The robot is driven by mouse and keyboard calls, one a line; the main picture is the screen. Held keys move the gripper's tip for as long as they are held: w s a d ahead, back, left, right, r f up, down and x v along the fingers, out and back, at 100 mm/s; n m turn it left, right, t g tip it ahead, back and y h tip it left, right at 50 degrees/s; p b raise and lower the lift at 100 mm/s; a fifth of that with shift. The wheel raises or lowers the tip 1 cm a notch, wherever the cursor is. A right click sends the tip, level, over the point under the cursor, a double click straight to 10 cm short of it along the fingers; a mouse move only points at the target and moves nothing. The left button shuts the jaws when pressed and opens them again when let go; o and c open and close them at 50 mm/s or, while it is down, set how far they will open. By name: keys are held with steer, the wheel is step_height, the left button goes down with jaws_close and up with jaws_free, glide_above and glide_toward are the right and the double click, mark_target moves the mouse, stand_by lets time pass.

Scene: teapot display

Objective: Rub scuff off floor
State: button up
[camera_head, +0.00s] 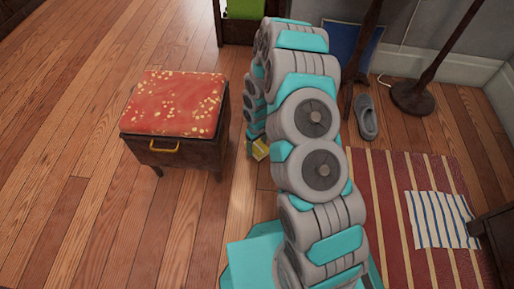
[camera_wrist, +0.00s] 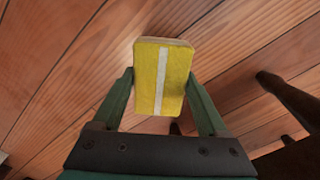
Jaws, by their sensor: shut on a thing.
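A yellow block with a white stripe, likely a sponge or eraser (camera_wrist: 172,75), sits between the two fingers of my gripper (camera_wrist: 160,95) in the wrist view. The fingers press on its two sides. In the head view the yellow block (camera_head: 261,149) shows low beside the stool, partly hidden by my arm. Wooden floor boards (camera_wrist: 70,60) lie beyond the block. I cannot tell whether the block touches the floor. No scuff can be made out; my arm and the block hide part of the floor.
A stool with a red speckled cushion (camera_head: 175,104) stands just left of my gripper. A striped rug (camera_head: 385,190) with a striped cloth (camera_head: 441,219) lies at right. A grey slipper (camera_head: 366,117) and a lamp base (camera_head: 413,97) are behind. Floor at far left is clear.

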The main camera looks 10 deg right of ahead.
steer(key=shift+w+d+r+p, duration=0.15)
steer(key=shift+r+p, duration=0.25)
steer(key=shift+r, duration=1.55)
